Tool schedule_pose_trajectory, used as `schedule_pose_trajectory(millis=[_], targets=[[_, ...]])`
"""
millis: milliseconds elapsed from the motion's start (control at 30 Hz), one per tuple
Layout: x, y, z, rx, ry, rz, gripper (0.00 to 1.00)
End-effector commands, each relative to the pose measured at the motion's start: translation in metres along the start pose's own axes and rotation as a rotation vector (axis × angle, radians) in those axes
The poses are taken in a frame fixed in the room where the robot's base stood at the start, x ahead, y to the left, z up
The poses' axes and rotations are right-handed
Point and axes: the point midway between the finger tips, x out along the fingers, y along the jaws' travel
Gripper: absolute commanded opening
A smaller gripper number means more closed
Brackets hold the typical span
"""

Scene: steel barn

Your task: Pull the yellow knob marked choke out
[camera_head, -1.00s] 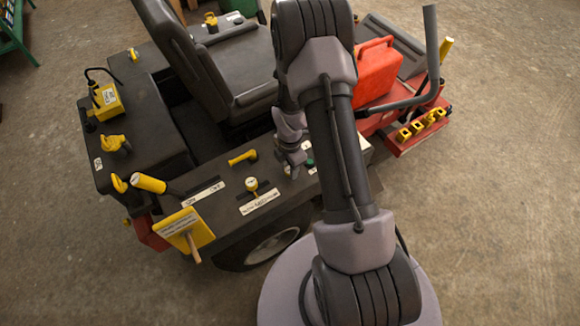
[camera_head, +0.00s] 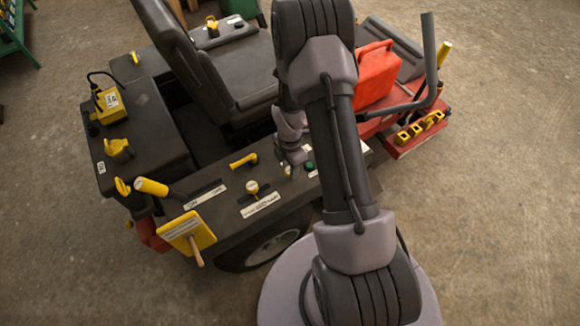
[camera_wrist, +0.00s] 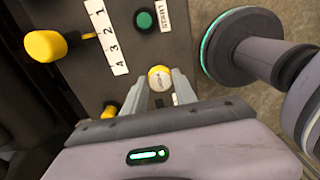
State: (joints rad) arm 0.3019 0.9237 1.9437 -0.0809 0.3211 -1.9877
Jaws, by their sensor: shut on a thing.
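A round yellow knob (camera_wrist: 159,76) with a pale, marked face sits between the fingertips of my gripper (camera_wrist: 160,82) in the wrist view. The lettering is too small to read surely. My gripper is shut on this knob, with one finger on each side. Its stem and the panel right behind it are mostly hidden. In the head view my gripper (camera_head: 291,166) is at the dark side panel (camera_head: 225,205) of the machine, and the knob is hidden there.
A green start button (camera_wrist: 144,19) and a yellow lever knob (camera_wrist: 45,46) beside a numbered strip (camera_wrist: 107,38) are close by. Another yellow knob (camera_wrist: 109,112) is left of my fingers. A seat (camera_head: 235,75) and red can (camera_head: 375,72) stand behind my arm.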

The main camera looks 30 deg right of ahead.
Motion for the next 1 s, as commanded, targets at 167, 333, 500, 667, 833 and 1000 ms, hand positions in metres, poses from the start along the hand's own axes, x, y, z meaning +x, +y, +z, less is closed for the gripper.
schedule_pose_trajectory(millis=[167, 333, 500, 667, 833, 1000], targets=[[-0.001, 0.002, 0.001, 0.0, -0.002, 0.006, 0.45], [-0.001, 0.002, 0.001, 0.0, -0.002, 0.005, 0.55], [-0.001, 0.002, 0.001, 0.0, -0.001, 0.004, 0.55], [-0.022, 0.002, 0.001, 0.0, -0.002, 0.007, 0.55], [-0.078, 0.002, 0.001, 0.001, -0.003, 0.008, 0.55], [-0.132, 0.002, 0.001, 0.0, -0.003, 0.007, 0.55]])
